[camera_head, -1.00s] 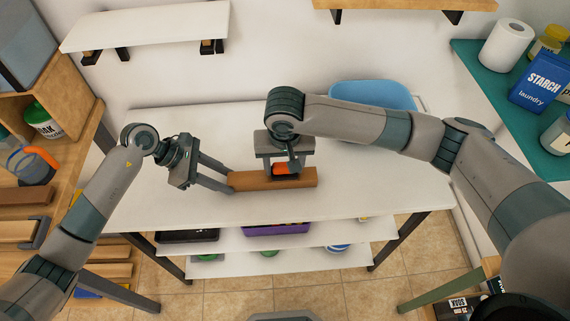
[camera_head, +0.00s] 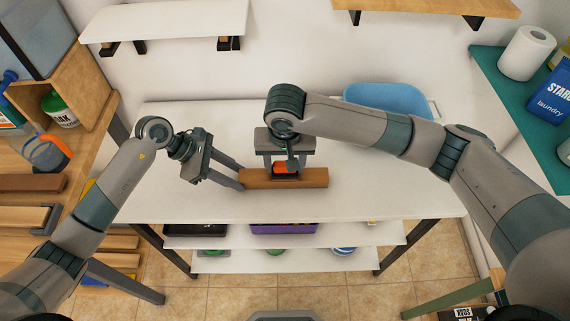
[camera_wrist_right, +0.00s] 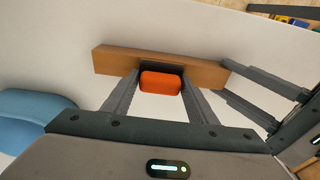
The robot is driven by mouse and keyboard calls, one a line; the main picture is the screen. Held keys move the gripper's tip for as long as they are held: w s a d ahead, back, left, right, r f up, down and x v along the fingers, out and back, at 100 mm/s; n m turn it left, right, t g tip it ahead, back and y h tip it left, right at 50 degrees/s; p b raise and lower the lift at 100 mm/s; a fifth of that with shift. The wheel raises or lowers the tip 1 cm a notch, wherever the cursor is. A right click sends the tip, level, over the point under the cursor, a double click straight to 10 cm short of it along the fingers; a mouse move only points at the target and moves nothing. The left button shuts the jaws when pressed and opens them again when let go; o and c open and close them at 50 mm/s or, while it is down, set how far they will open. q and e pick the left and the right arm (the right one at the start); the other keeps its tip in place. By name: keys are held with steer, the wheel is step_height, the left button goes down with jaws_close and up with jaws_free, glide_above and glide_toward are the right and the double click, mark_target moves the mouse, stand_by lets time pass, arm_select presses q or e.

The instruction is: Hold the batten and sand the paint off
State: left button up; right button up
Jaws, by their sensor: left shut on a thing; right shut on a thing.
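The wooden batten (camera_head: 312,178) lies along the white table, brown on the faces that show. My left gripper (camera_head: 241,180) is shut on the batten's left end in the head view. My right gripper (camera_head: 283,168) is shut on an orange block (camera_head: 281,169) with a dark underside, likely the sander, at the batten's middle. In the right wrist view the orange block (camera_wrist_right: 161,82) sits between the fingers against the batten (camera_wrist_right: 200,73). Whether it presses on the batten is hard to tell. No paint is clearly visible on the batten.
The white table (camera_head: 385,190) is clear in front of the batten. A blue basin (camera_head: 388,98) stands at its back right. Wall shelves (camera_head: 170,18) hang above. A wooden bench (camera_head: 85,160) is at left and a teal shelf (camera_head: 510,95) with laundry goods at right.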

arm_select(q)
steer(key=shift+a, duration=0.1)
arm_select(e)
steer(key=shift+r, duration=3.35)
arm_select(q)
steer(key=o, duration=1.3)
steer(key=shift+a, duration=0.1)
steer(key=v, duration=1.1)
steer(key=shift+a+r, duration=0.2)
steer(key=shift+r, duration=0.15)
